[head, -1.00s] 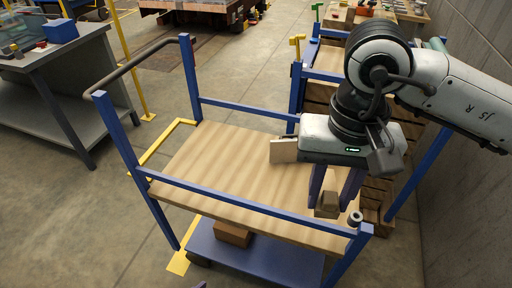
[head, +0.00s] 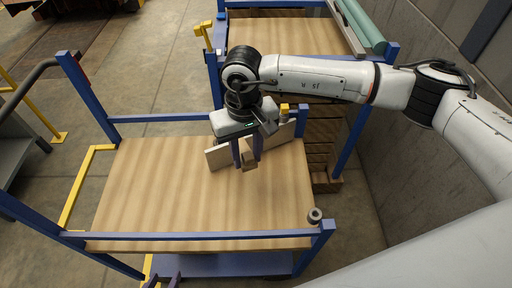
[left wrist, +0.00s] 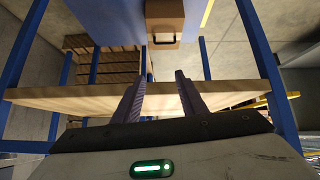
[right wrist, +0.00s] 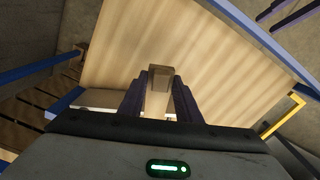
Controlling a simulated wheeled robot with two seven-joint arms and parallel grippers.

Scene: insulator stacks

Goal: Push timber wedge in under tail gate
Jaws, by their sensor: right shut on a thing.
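My right gripper (head: 248,150) is shut on a small brown timber wedge (head: 247,158) above the far right part of the cart's wooden deck (head: 180,190). The wedge (right wrist: 160,76) also shows between the fingertips in the right wrist view. A pale upright board (head: 219,158), perhaps the tail gate, stands behind the gripper, which hides its middle. I cannot tell whether the wedge touches it or the deck. My left gripper (head: 165,281) is at the bottom edge of the head view. In the left wrist view its fingers (left wrist: 160,98) are apart and empty, near the deck edge.
Wooden crates (head: 322,145) and another blue-framed cart stand behind. A concrete wall (head: 440,60) bounds the right. A brown box (left wrist: 164,20) sits by the lower blue shelf. Most of the deck is clear.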

